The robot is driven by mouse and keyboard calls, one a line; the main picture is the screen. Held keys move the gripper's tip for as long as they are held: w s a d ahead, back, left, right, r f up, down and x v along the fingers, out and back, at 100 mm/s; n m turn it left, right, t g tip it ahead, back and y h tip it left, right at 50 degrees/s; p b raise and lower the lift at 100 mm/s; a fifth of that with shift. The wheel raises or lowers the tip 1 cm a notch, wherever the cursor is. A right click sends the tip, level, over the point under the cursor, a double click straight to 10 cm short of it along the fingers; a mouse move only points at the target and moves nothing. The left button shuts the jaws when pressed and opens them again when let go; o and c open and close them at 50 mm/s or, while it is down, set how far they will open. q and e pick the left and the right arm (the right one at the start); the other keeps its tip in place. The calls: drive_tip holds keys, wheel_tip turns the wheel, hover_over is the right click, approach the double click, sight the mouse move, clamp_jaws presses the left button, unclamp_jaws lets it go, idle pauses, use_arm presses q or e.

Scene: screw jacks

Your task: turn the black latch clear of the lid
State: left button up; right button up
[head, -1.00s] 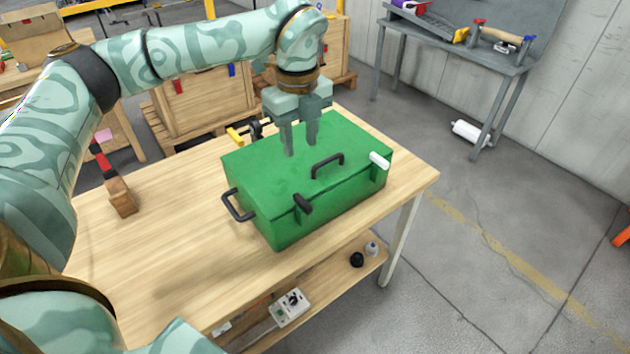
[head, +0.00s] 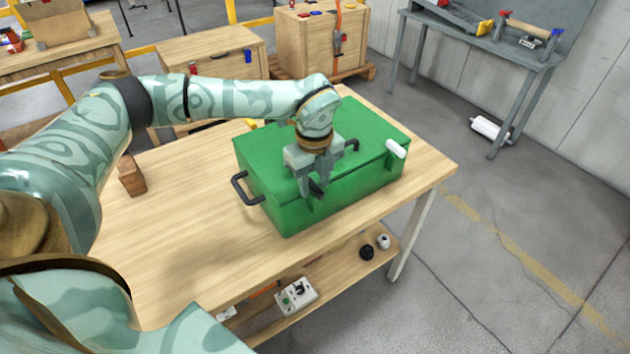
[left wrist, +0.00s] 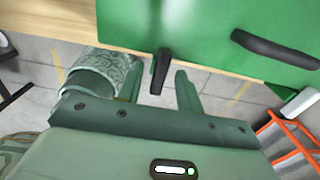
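The green box (head: 270,150) stands on the wooden table with its lid shut. The black latch (left wrist: 160,70) sits on the front edge of the lid in the left wrist view, pointing out over the edge. In the head view it is mostly hidden behind my left gripper (head: 312,190). That gripper points down at the box's front edge. In the left wrist view my left gripper (left wrist: 158,84) is open, with one finger on each side of the latch; I cannot tell whether they touch it. A white latch (head: 396,148) is at the lid's right end. My right gripper is not in view.
A black lid handle (left wrist: 275,48) lies close to the latch. A black side handle (head: 244,188) sticks out at the box's left. A wooden block (head: 132,178) stands at the table's left.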

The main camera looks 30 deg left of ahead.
use_arm(q)
clamp_jaws()
